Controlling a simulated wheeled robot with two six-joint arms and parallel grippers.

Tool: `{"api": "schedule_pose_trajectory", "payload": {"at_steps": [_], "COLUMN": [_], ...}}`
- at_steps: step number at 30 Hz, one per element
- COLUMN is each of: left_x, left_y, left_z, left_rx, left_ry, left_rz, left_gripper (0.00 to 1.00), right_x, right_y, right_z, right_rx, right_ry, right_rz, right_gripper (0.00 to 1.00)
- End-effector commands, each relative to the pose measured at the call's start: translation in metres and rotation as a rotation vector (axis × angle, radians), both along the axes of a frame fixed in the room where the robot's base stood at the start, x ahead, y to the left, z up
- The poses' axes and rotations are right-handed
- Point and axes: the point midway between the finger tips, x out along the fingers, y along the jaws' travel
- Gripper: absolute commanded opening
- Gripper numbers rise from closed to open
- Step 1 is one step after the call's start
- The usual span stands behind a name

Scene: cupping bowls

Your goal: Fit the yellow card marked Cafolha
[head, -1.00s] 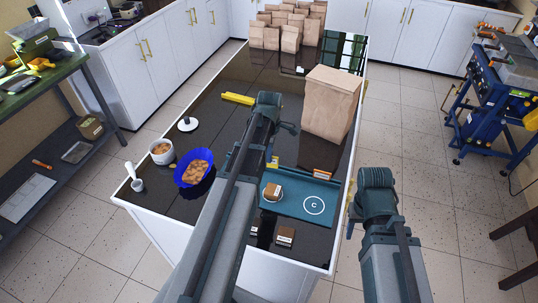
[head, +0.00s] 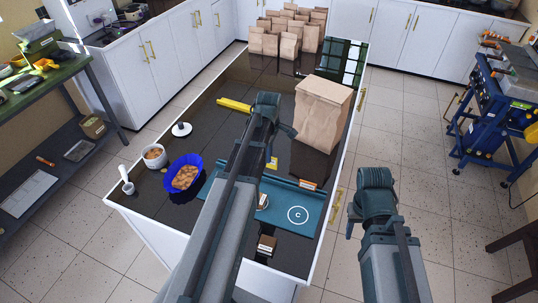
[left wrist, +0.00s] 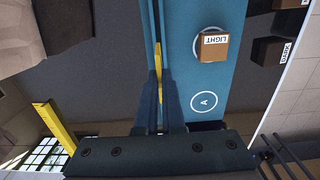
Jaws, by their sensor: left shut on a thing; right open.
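The yellow card shows beside my left forearm in the head view (head: 272,163) and between the fingers in the left wrist view (left wrist: 158,55). My left gripper (left wrist: 160,78) is shut on it, over the back edge of the teal tray (head: 318,200). Its writing is not readable. I cannot tell whether the card touches the tray's slotted edge. The tray has circles marked A and C; a brown block labelled LIGHT (left wrist: 214,47) sits on the circle between them. An orange and white card (head: 308,185) stands at the tray's back edge. My right gripper (head: 353,226) is open and empty, right of the table.
A large paper bag (head: 322,110) stands behind the tray. A loose brown block (head: 266,246) is in front of it. A blue bowl (head: 183,174), a white cup (head: 154,156) and a yellow bar (head: 235,105) are to the left.

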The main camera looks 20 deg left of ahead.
Motion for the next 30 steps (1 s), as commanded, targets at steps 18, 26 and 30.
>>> {"api": "schedule_pose_trajectory", "payload": {"at_steps": [18, 26, 30], "left_x": [0.0, 0.0, 0.0], "left_y": [0.0, 0.0, 0.0], "left_z": [-0.041, -0.045, -0.044], "left_rx": [0.0, 0.0, 0.0], "left_ry": [0.0, 0.0, 0.0], "left_rz": [0.001, 0.001, 0.001], "left_gripper": [0.0, 0.0, 0.0], "right_x": [0.0, 0.0, 0.0], "right_y": [0.0, 0.0, 0.0], "right_z": [-0.041, -0.045, -0.044], "right_rx": [0.0, 0.0, 0.0], "right_ry": [0.0, 0.0, 0.0], "right_rz": [-0.002, -0.002, -0.002], "right_gripper": [0.5, 0.5, 0.5]}}
